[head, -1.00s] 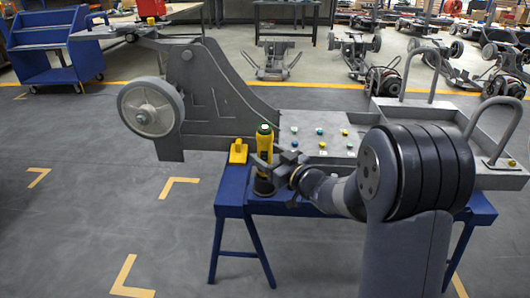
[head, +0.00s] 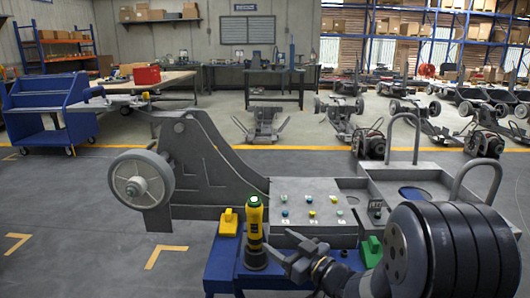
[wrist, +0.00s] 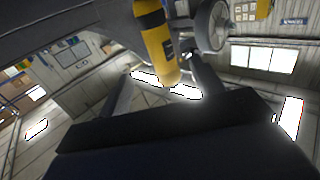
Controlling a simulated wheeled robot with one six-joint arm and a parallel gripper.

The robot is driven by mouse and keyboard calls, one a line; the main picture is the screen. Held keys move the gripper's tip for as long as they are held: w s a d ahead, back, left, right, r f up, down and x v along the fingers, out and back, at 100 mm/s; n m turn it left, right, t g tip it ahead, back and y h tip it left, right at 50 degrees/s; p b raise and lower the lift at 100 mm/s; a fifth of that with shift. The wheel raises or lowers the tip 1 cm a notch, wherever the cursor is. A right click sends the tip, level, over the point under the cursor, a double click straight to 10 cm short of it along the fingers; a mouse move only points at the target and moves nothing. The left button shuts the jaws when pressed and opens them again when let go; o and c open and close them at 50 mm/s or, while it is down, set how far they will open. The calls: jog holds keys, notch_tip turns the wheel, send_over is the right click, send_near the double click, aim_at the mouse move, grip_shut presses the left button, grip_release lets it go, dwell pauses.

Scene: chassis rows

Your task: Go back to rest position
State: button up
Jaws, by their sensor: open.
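A yellow and black tool with a green top (head: 254,230) stands upright on the blue workbench (head: 222,262) in the head view. My gripper (head: 285,248) is just right of the tool's lower part, open and empty, with its jaws toward the tool. A small gap seems to lie between them. In the wrist view the yellow tool (wrist: 160,48) shows beyond the open fingers, which frame it left and right. My arm hides the bench's right part.
A grey chassis with a wheel (head: 139,182) and a panel of buttons (head: 312,203) stands behind the bench. A yellow block (head: 228,222) is left of the tool; a green object (head: 371,252) is right of my gripper. A blue cart (head: 60,112) stands far left. Floor at left is clear.

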aim_at(260, 223)
jog(key=b+x, duration=0.1)
jog(key=x, duration=0.9)
jog(key=shift+f+b, duration=0.1)
jog(key=shift+b, duration=0.2)
jog(key=shift+w+a+r+p, duration=0.1)
jog(key=shift+r+p, duration=0.2)
jog(key=shift+r, duration=0.1)
jog(key=shift+w+a+r+p, duration=0.1)
jog(key=shift+w+r+p, duration=0.05)
jog(key=shift+r+p, duration=0.15)
jog(key=shift+r, duration=0.25)
